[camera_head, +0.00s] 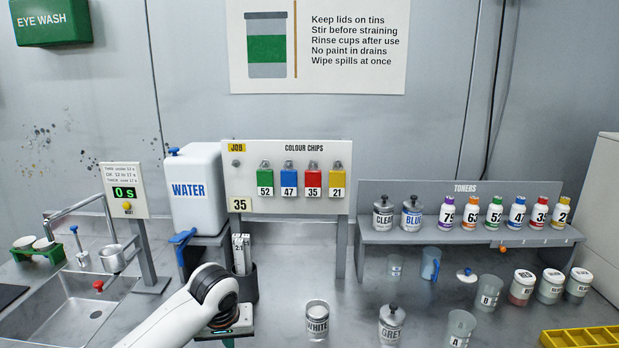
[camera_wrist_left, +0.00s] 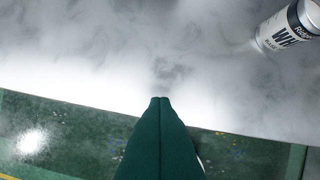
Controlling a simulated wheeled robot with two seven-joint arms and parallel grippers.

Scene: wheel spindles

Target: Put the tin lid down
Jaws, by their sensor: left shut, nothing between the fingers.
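A small pale lid with a blue knob (camera_head: 467,275) lies on the bench at the right; I cannot tell which container it belongs to. The WHITE tin (camera_head: 317,320) stands at the front middle with no knobbed lid visible on it. It also shows at the upper right of the left wrist view (camera_wrist_left: 290,28). The GREY tin (camera_head: 391,324) stands to its right, with a knobbed lid on. My left gripper (camera_wrist_left: 160,102) has its green fingers shut and empty, left of the WHITE tin. In the head view its fingers are mostly cut off by the bottom edge. My right gripper is out of view.
Cups (camera_head: 489,292) and small jars (camera_head: 550,286) stand on the right, near a yellow tray (camera_head: 582,338). A toner shelf (camera_head: 400,236) stands behind them. A dark holder (camera_head: 244,284) and water container (camera_head: 196,190) are behind my left arm. The sink (camera_head: 65,310) is at left.

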